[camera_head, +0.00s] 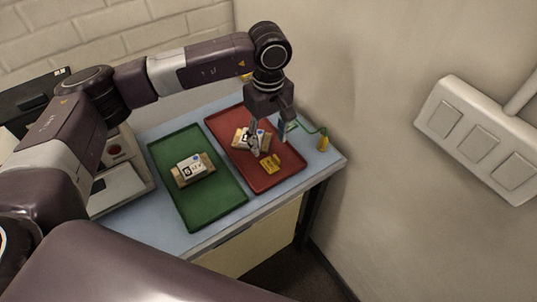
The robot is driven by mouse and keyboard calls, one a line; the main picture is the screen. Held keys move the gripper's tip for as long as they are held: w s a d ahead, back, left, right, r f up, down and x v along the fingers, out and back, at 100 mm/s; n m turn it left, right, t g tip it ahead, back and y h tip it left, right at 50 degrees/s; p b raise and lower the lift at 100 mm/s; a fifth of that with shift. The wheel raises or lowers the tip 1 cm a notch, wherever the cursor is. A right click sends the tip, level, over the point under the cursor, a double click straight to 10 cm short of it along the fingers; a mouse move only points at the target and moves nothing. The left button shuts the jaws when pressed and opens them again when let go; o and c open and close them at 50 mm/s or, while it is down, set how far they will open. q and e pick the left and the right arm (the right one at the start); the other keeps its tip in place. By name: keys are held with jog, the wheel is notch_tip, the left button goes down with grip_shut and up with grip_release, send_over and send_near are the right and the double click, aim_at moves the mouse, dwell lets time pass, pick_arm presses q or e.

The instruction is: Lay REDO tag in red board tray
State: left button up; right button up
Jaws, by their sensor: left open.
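A red tray (286,182) lies on the right part of the blue table top. A small yellow tag (270,164) with dark marks, too small to read, lies in it towards the front; it looks like the REDO tag. Behind the tag is a board with a white label (240,138), partly hidden by my gripper. My left gripper (266,141) points down over the red tray, open, just behind the yellow tag. The tag appears clear of the fingers. My right gripper is not in view.
A green tray (218,208) lies left of the red one, holding a board with a white label (191,168). A yellow-tipped thing with a green cord (323,144) is at the table's right edge. A wall with a switch panel (476,137) is on the right.

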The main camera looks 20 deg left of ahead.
pick_arm(q)
jog(key=shift+r+b, duration=0.65)
jog(key=shift+r, duration=2.05)
